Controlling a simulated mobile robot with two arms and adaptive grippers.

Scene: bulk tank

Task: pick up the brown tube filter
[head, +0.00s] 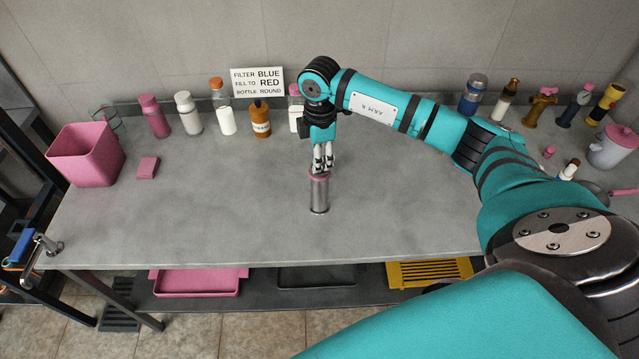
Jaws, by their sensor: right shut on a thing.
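A slim grey metallic tube (319,197) with a pinkish-brown top ring is upright near the middle of the counter. It is the only tube-shaped filter I can make out, and its body looks grey rather than brown. My right gripper (321,170) points down from above and is shut on the top of this tube. The fingers hide part of its top. I cannot tell whether its foot touches the counter. My left gripper is not in view.
On the grey counter (210,215), a pink bin (87,155) and pink block (148,167) stand left. Several bottles, including an amber one (260,120), line the back by a sign (257,82). The front middle is clear.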

